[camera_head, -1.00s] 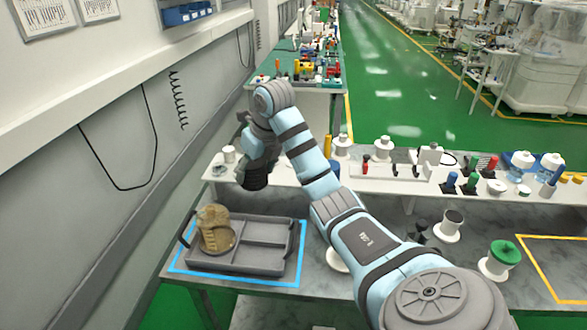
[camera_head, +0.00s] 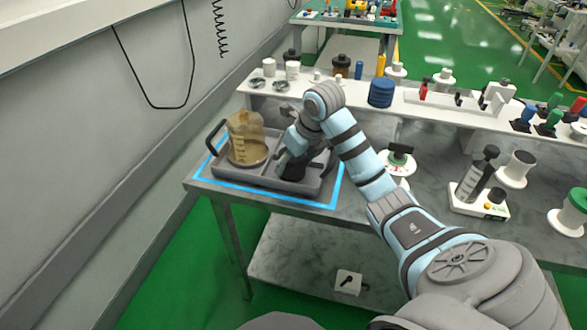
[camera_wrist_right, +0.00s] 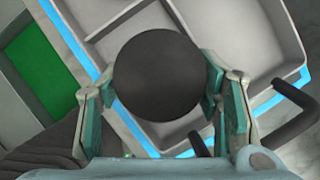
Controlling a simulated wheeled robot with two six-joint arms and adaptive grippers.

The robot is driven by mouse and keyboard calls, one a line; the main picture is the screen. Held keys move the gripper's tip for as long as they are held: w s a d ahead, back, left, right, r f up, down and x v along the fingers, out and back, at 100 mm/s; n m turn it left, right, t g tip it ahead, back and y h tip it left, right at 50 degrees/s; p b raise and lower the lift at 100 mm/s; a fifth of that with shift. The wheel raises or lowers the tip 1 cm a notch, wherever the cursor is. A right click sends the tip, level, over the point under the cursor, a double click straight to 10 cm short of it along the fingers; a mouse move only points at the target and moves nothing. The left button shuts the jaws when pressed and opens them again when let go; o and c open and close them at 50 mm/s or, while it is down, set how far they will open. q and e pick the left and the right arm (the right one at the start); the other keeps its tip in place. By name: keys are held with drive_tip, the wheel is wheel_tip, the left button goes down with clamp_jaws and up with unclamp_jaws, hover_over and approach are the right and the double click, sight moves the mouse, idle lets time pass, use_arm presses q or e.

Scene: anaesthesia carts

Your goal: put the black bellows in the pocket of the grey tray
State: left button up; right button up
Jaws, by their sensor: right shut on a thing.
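The grey tray (camera_head: 262,181) lies on the table inside a blue outline, at the left of the head view. A clear amber container (camera_head: 246,140) stands in its left part. My right gripper (camera_head: 296,158) is over the right part of the tray, pointing down, shut on the black bellows (camera_head: 291,171). In the right wrist view the bellows (camera_wrist_right: 160,75) shows as a round dark end between the two fingers, with tray compartments (camera_wrist_right: 255,35) beyond it. I cannot tell whether the bellows touches the pocket floor. My left gripper is not in view.
A white raised shelf (camera_head: 440,105) with several bottles and parts runs behind the tray. A dark blue ribbed cylinder (camera_head: 381,93) stands on it. A white device (camera_head: 478,195) and spools stand to the right. A black tray handle (camera_head: 215,136) sticks up at the left.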

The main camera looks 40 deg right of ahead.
drive_tip(key=shift+f, duration=0.35)
drive_tip(key=shift+f, duration=0.1)
drive_tip(key=o, duration=0.9)
